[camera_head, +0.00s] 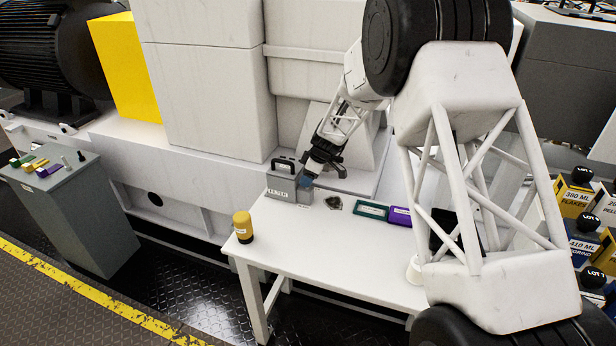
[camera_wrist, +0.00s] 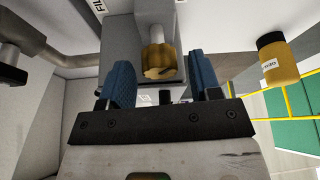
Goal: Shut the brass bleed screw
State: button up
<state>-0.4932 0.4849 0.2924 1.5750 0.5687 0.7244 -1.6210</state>
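The brass bleed screw (camera_wrist: 160,62) shows in the wrist view as a gold knob on a short pale shaft, on a grey box. My gripper (camera_wrist: 163,82) has its two blue fingers spread wide, one on each side of the knob, with gaps between them and it. Nothing is held. In the head view my gripper (camera_head: 306,180) is down at the grey box with a black handle (camera_head: 290,188), on the white table. The screw itself is hidden there. I cannot tell how far the screw is turned.
A yellow jar (camera_head: 243,227) stands at the white table's (camera_head: 310,250) left edge; it also shows in the wrist view (camera_wrist: 274,58). A green-framed item (camera_head: 371,210) and a purple item (camera_head: 400,216) lie right of the gripper. The table's front middle is clear.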

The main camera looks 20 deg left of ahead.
jog(key=c, duration=0.8)
jog(key=shift+m, duration=0.3)
jog(key=shift+s+m+t, duration=0.1)
jog(key=shift+m+t, duration=0.45)
jog(key=shift+m, duration=0.75)
jog(key=shift+m+t, duration=0.55)
jog(key=shift+m, duration=0.75)
jog(key=o, duration=0.9)
jog(key=shift+n, duration=0.5)
